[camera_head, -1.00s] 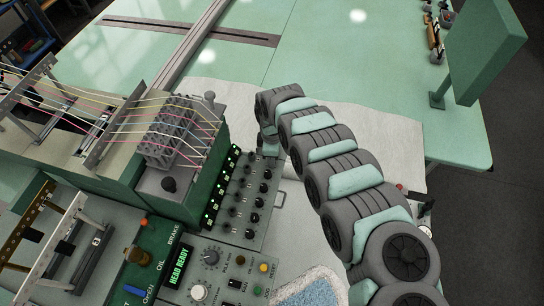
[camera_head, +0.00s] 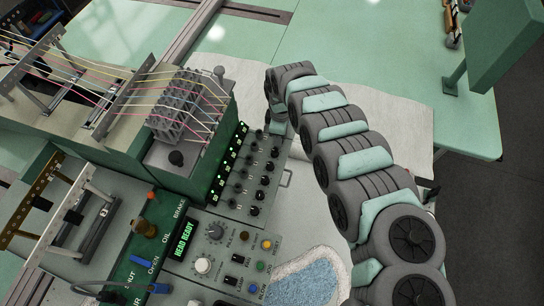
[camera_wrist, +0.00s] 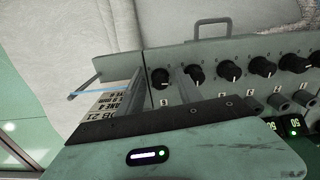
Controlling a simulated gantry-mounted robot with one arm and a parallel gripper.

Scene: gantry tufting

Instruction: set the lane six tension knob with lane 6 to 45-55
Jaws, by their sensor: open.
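The lane panel (camera_head: 238,200) carries a row of grey knobs and a row of black knobs beside the green lane displays. In the wrist view the leftmost black knob (camera_wrist: 160,78) has a small label below it that looks like a 6. My gripper (camera_wrist: 161,72) is open, with one finger on each side of this knob in the picture. Whether the fingers touch the knob cannot be told. In the head view my gripper (camera_head: 279,128) is at the far end of the panel, partly hidden by my arm. The display reading for lane 6 is not legible.
Several more black knobs (camera_wrist: 228,71) stand close to the right of my gripper. Two lit displays (camera_wrist: 294,125) sit at lower right. A metal handle (camera_wrist: 213,28) rises behind the panel. Yarn strands (camera_head: 150,85) run over the machine at left. Pale cloth (camera_head: 385,110) lies beyond.

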